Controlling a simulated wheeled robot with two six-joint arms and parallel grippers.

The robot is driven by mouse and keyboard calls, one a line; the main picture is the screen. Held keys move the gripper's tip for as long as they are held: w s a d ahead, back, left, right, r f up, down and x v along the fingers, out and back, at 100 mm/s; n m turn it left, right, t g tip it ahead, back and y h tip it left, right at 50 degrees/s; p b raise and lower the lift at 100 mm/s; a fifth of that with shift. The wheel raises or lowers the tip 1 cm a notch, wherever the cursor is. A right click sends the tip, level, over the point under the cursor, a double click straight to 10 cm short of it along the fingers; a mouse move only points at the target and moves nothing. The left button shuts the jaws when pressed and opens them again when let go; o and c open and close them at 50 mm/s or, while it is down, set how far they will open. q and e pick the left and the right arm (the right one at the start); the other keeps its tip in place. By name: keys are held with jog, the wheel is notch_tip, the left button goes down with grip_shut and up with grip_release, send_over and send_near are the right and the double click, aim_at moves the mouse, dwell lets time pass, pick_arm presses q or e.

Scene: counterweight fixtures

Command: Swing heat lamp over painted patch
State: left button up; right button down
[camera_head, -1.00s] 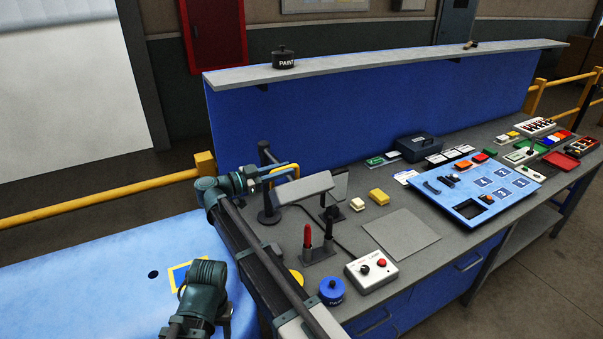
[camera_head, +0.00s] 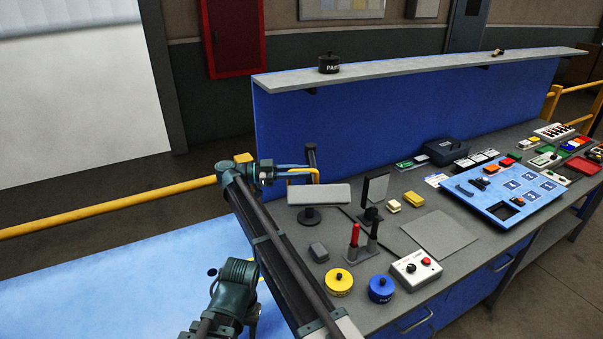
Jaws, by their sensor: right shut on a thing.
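The heat lamp's pale grey rectangular head (camera_head: 325,194) stands above the back left of the grey bench, across the front of its dark post (camera_head: 311,156). Its round black base (camera_head: 309,217) shows below the head. My right gripper (camera_head: 291,173) is at the lamp's yellow handle (camera_head: 313,174), left of the post, and is shut on it. The fingertips are small in view. The left arm's dark link shows at the bottom; its gripper is out of view. I cannot make out the painted patch; only a sliver of yellow marking (camera_head: 261,281) shows beside my arms.
A dark upright panel (camera_head: 376,188), a red and black pair of upright pieces (camera_head: 354,235), yellow (camera_head: 339,281) and blue (camera_head: 380,288) paint pots, and a control box (camera_head: 415,267) stand right of the lamp. The blue tabletop (camera_head: 120,290) at left is largely clear.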

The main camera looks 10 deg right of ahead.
jog(key=shift+w+d, duration=0.1)
jog(key=c, duration=0.8)
grip_release()
